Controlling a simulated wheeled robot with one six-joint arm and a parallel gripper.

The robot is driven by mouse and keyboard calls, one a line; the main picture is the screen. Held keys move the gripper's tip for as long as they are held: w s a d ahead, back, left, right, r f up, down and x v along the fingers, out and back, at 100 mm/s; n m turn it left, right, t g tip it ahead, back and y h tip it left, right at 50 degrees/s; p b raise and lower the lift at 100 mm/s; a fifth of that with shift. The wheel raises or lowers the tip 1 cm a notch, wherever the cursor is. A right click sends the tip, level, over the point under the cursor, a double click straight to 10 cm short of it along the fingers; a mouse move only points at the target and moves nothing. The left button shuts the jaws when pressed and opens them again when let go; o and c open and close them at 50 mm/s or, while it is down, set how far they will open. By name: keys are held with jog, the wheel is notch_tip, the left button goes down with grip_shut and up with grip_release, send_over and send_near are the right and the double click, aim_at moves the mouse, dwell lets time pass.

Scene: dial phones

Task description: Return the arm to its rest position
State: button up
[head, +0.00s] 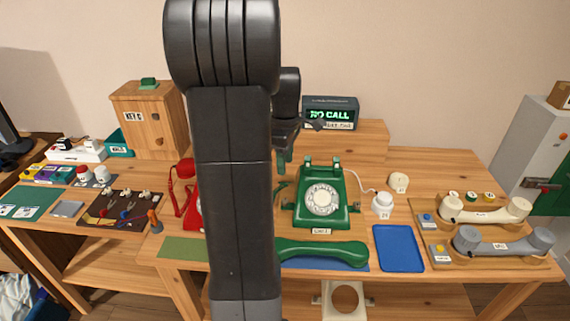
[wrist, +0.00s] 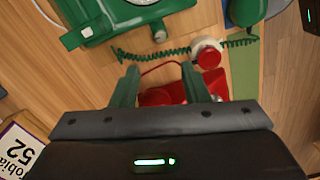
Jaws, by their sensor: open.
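My arm rises as a dark column through the left-middle of the head view and bends at the top. My gripper (head: 282,160) hangs above the table, just left of the green dial phone (head: 322,205), with its green fingers pointing down. In the wrist view its two fingers (wrist: 158,86) are spread apart, with nothing held between them. The red phone (wrist: 168,95) shows below and between them. The green phone (wrist: 120,15) is at the upper left there. The green handset (head: 325,252) lies off its phone on a blue mat at the table's front.
A wooden block with a dark "NO CALL" display (head: 330,112) stands behind the green phone. A blue tray (head: 399,248) and two handsets on a wooden base (head: 485,228) are at right. A wooden cabinet (head: 150,118) stands at left. My arm partly hides the red phone.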

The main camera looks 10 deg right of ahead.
aim_at(285, 200)
notch_tip(285, 200, down, 14)
jog(key=shift+r+b, duration=0.1)
jog(key=shift+b, duration=0.25)
dwell(0.4)
notch_tip(285, 200, up, 14)
notch_tip(285, 200, down, 14)
jog(key=shift+m, duration=2.1)
